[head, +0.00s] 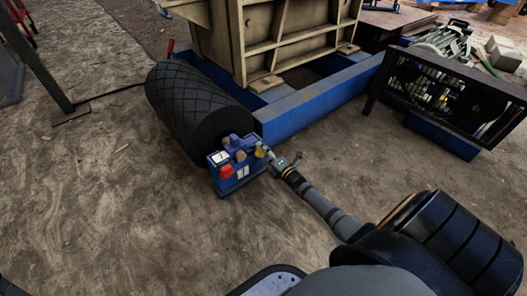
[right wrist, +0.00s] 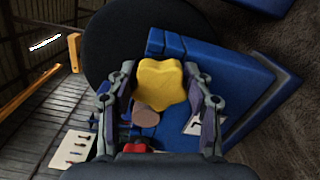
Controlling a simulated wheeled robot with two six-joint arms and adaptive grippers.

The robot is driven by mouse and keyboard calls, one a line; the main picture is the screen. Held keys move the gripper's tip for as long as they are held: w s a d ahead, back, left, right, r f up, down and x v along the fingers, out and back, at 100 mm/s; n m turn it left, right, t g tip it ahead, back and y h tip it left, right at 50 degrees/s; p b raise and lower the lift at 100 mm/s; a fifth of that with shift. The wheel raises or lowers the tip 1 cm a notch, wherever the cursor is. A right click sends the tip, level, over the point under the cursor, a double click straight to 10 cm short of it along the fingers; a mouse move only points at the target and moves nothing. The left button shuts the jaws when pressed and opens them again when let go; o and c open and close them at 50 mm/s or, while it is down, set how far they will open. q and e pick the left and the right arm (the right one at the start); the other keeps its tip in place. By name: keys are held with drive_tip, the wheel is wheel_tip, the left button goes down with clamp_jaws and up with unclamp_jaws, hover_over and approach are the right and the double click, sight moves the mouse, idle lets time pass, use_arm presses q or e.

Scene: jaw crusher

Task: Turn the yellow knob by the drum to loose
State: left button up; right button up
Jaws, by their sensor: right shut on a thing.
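The yellow knob (right wrist: 160,83) is lobed and sits on the blue control box (right wrist: 185,45) in the right wrist view. My right gripper (right wrist: 159,76) has one finger on each side of the knob and is shut on it. In the head view the knob (head: 260,149) is a small yellow spot at the box's right end, with my right gripper (head: 267,154) at it. The black drum (head: 190,108), with a diamond pattern, lies just behind the blue box (head: 235,178). The knob's turned position cannot be read. My left gripper is not in view.
A red knob (head: 227,171) and a brown round cap (right wrist: 146,115) sit close to the yellow knob. A white label (right wrist: 192,125) is partly behind a finger. The blue frame (head: 310,107) of the crusher runs behind the box. Bare ground (head: 110,215) lies open at left.

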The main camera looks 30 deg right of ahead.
drive_tip(key=shift+n, duration=0.6)
drive_tip(key=o, duration=1.2)
drive_tip(key=s, duration=1.2)
drive_tip(key=shift+d, duration=0.4)
